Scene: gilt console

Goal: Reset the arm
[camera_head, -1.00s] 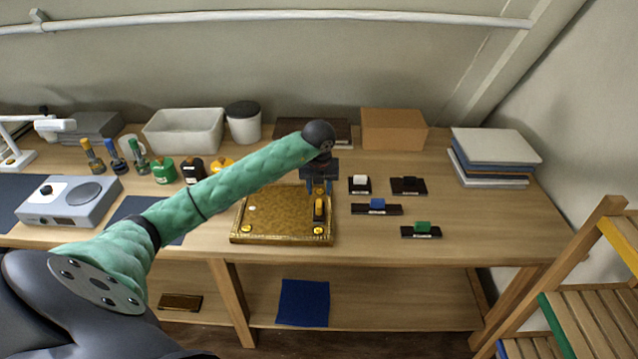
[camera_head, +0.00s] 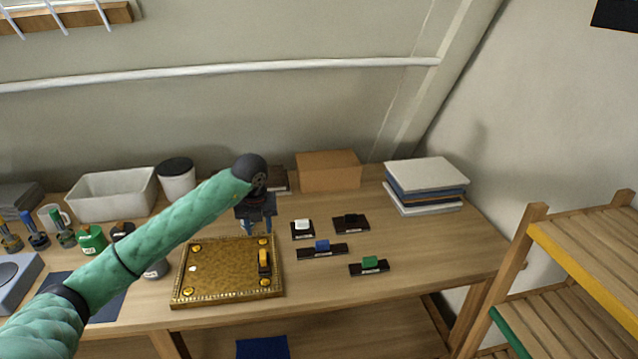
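My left arm, in a green sleeve, reaches in from the lower left. My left gripper (camera_head: 257,228) points down above the back right part of the gilt tray (camera_head: 183,299). Its two blue-grey fingers look apart, with nothing visible between them. A yellow and black piece (camera_head: 264,262) stands on the right side of the tray, just in front of the gripper and seemingly apart from it. Small yellow knobs sit near the tray's corners. My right gripper is not in view.
Behind are a cardboard box (camera_head: 329,171), stacked books (camera_head: 427,176) and a white bin (camera_head: 112,195). A wooden rack (camera_head: 585,255) stands at the right.

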